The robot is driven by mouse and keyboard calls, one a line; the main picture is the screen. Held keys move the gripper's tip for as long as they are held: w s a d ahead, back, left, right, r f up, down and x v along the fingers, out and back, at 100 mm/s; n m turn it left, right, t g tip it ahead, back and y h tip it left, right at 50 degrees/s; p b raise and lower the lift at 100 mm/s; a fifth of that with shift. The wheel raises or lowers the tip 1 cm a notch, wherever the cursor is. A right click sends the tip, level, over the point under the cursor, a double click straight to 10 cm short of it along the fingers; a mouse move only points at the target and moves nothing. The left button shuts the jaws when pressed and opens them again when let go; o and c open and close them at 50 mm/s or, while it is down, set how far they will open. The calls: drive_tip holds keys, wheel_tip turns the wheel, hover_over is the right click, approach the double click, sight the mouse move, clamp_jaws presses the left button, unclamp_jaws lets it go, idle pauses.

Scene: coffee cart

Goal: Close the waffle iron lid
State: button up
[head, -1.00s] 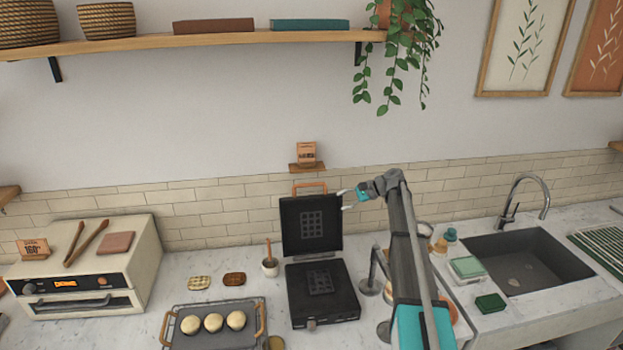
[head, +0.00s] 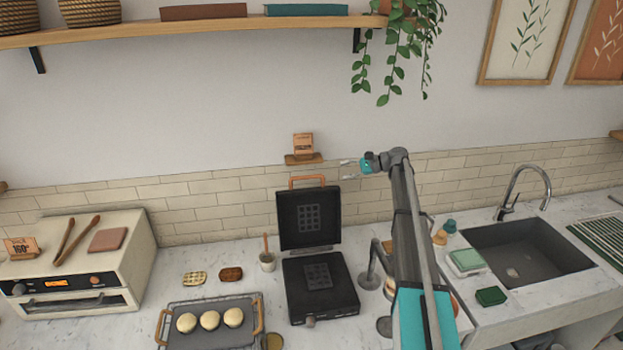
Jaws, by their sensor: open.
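The black waffle iron (head: 340,292) stands open on the marble counter. Its lid (head: 289,232) is upright at the back, with a square grid plate facing forward and an orange-brown handle (head: 307,179) on its top edge. The base lies flat, with a matching grid and a knob at the front. My gripper (head: 345,169) is open and empty, pointing left. In the picture it is just above and to the right of the lid's top right corner, apart from the handle.
A tray (head: 248,305) with three round buns sits left of the iron. A small cup (head: 267,262) with a brush stands near its left side. A metal stand (head: 371,277) is close on the right. A small wall ledge (head: 304,158) with a card is above the lid.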

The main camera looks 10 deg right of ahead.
sight(316, 176)
drive_tip(key=b+x, duration=0.3)
drive_tip(key=x, duration=1)
drive_tip(key=shift+a+b, duration=0.2)
drive_tip(key=shift+b, duration=0.15)
drive_tip(key=shift+c, duration=0.3)
clamp_jaws()
